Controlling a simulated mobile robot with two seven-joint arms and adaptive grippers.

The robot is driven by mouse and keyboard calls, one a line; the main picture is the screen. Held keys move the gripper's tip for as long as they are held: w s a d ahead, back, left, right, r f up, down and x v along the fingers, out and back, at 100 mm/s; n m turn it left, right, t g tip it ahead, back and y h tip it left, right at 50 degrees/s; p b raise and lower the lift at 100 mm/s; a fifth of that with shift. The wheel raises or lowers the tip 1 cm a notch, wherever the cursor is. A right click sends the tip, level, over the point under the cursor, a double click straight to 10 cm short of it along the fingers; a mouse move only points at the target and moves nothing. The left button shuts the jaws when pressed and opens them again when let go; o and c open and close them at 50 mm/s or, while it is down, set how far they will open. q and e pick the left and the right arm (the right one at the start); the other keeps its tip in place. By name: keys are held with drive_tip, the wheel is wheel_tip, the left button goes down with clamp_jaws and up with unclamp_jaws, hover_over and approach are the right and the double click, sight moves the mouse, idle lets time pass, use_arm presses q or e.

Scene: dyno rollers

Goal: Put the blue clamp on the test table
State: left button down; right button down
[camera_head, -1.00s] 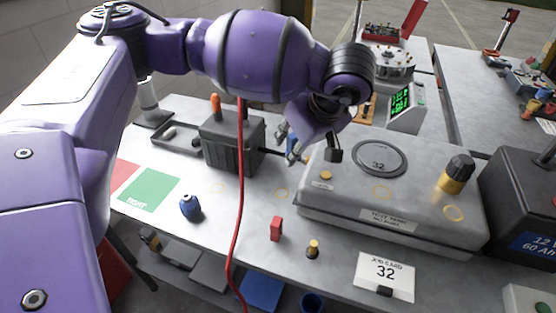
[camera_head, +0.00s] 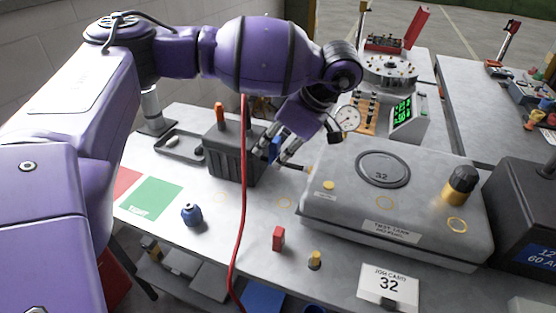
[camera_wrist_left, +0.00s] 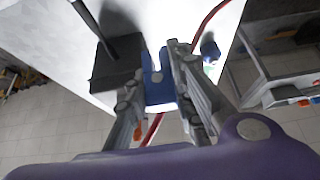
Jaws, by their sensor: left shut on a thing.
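The blue clamp (camera_head: 275,149) is held between the fingers of my left gripper (camera_head: 283,158), over the bench beside the black box. It also shows in the left wrist view (camera_wrist_left: 158,88), between the two fingers of the left gripper (camera_wrist_left: 159,80). The wrist and fingers hide part of the clamp in the head view. The low grey unit (camera_head: 333,206) with a dark ring marked 32 and a label that I cannot fully read stands to the right of the gripper. My right gripper is not in view.
The black box (camera_head: 229,158) stands close left of the gripper. A red cable (camera_head: 240,213) hangs in front. A blue bottle-like thing (camera_head: 191,214), a red block (camera_head: 278,238) and a yellow-topped peg (camera_head: 314,260) stand on the bench. A dial gauge (camera_head: 347,118) is behind.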

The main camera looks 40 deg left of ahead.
use_arm(q)
drive_tip(key=w+a+f, duration=0.1)
drive_tip(key=w+f, duration=0.2)
drive_tip(key=w+a+f, duration=0.2)
drive_tip(key=w+f, duration=0.1)
drive_tip(key=f, duration=0.1)
drive_tip(key=w+a+f, duration=0.2)
drive_tip(key=f, duration=0.2)
drive_tip(key=shift+w, duration=0.4)
drive_tip(key=c, duration=1.5)
unclamp_jaws()
